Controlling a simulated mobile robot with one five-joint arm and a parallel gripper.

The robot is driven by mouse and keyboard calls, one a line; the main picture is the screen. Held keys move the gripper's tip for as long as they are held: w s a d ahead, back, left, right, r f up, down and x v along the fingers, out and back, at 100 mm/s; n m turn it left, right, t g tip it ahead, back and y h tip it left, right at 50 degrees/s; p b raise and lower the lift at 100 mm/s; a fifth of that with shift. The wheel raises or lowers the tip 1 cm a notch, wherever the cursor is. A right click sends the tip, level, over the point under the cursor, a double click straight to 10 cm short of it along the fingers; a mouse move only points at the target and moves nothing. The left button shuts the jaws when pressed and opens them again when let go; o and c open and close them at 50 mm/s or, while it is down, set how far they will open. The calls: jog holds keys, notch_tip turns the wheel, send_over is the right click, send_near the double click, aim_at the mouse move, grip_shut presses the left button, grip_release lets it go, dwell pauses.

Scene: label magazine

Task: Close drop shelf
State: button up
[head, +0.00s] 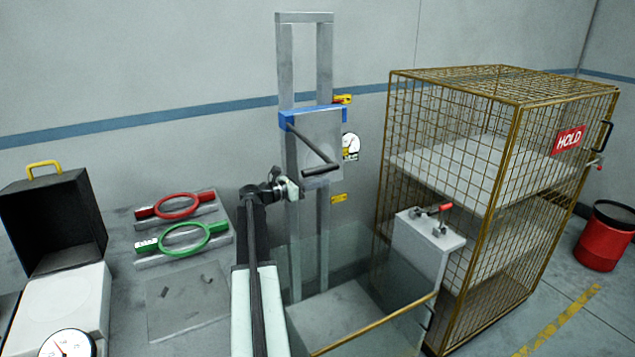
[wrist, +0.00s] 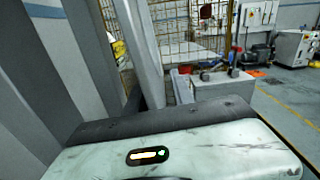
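No part is plainly marked as the drop shelf, and I cannot tell for sure which one it is. A clear-sided enclosure with a tan front edge (head: 375,325) stands low in front of the upright frame. A grey block (head: 432,240) with a red-tipped toggle clamp stands at its right, and it also shows in the wrist view (wrist: 222,86). My gripper (head: 279,188) is raised on my arm, left of the frame's lower plate. Its fingers are too small and dark to tell open from shut. No fingers show in the wrist view.
A grey plate with a blue top and a dark lever (head: 320,150) sits on the upright frame. A wire cage marked HOLD (head: 510,100) stands right. Red (head: 180,206) and green (head: 187,238) rings lie left, beside a black box (head: 52,222). A red bin (head: 603,240) stands far right.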

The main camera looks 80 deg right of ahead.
grip_shut()
dwell(1.4)
